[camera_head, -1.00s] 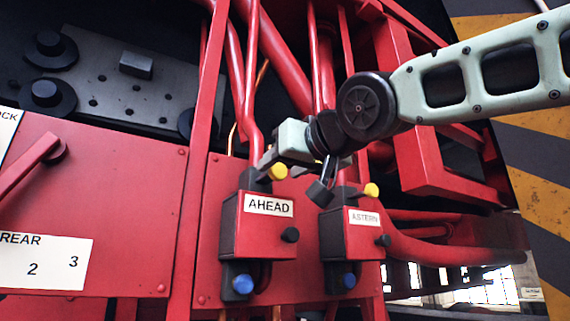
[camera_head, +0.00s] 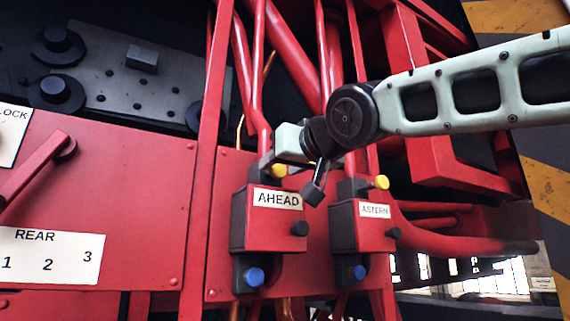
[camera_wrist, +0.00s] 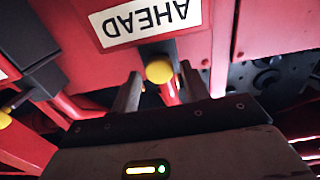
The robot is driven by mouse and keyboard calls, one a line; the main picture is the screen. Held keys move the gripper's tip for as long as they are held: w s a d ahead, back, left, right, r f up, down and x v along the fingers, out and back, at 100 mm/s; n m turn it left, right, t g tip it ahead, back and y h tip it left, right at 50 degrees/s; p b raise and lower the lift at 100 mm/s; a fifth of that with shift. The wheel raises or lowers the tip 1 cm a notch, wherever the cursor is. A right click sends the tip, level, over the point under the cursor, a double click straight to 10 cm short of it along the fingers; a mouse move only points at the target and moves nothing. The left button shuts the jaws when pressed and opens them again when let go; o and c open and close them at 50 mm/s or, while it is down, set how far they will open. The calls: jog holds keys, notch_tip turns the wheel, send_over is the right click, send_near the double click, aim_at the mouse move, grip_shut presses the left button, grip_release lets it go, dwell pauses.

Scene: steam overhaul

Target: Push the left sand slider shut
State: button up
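The left box, labelled AHEAD (camera_head: 277,200), is red with a dark left side. A yellow knob (camera_head: 279,170) sits on its top, a black knob (camera_head: 299,229) on its front and a blue knob (camera_head: 253,277) below. I cannot tell for certain which part slides. The AHEAD label looks upside down there.
The similar box labelled ASTERN (camera_head: 374,211) stands close on the right, with its own yellow knob (camera_head: 382,182). Red pipes (camera_head: 262,70) rise behind my gripper. A red lever (camera_head: 40,172) and REAR scale plate (camera_head: 50,257) are at left.

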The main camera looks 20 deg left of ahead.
jog(key=shift+f, duration=0.15)
jog(key=shift+s+d, duration=0.25)
jog(key=b+v, duration=0.8)
jog(key=v, duration=0.8)
jog(key=shift+s+d, duration=0.25)
